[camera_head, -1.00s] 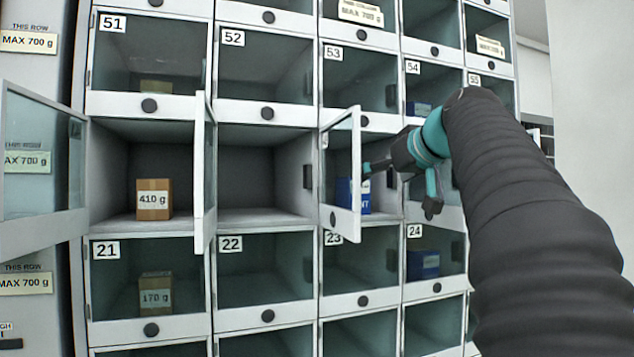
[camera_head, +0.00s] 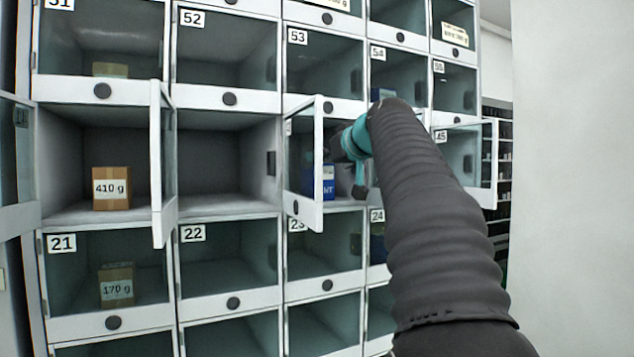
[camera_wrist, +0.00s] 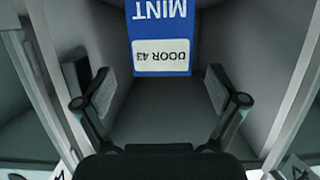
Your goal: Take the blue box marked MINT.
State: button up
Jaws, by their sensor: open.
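The blue MINT box (camera_head: 328,182) stands in an open compartment in the middle row, partly hidden behind its open glass door (camera_head: 302,160). In the wrist view the blue box (camera_wrist: 160,22) appears upside down at the top, with a white label reading DOOR 43 (camera_wrist: 161,58). My gripper (camera_wrist: 158,84) is open, one finger on each side of the picture. The box lies ahead of the fingertips, roughly centred between them, with bare compartment floor in between.
The compartment walls stand close on both sides of my fingers in the wrist view. Other open doors (camera_head: 162,165) and (camera_head: 490,165) stick out left and right. A brown 410 g box (camera_head: 111,187) stands in the left compartment. A 170 g box (camera_head: 116,286) is behind door 21.

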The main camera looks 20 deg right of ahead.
jog(key=x, duration=0.4)
jog(key=shift+w+a, duration=0.15)
jog(key=shift+a, duration=0.1)
jog(key=c, duration=1.4)
jog(key=shift+p, duration=0.3)
jog(key=shift+r, duration=0.55)
jog(key=s+b, duration=0.1)
jog(key=s, duration=0.5)
jog(key=s+b, duration=0.1)
jog(key=s, duration=0.5)
jog(key=s+b, duration=0.1)
jog(key=s, duration=0.5)
jog(key=shift+d+r, duration=0.2)
jog(key=shift+d, duration=0.1)
jog(key=shift+s+b, duration=0.1)
jog(key=shift+b, duration=0.2)
jog(key=s+b, duration=0.1)
jog(key=s, duration=0.4)
jog(key=s+b, duration=0.1)
jog(key=s, duration=0.4)
jog(key=s+b, duration=0.1)
jog(key=s, duration=0.4)
jog(key=shift+s+d, duration=0.3)
jog(key=shift+s, duration=0.05)
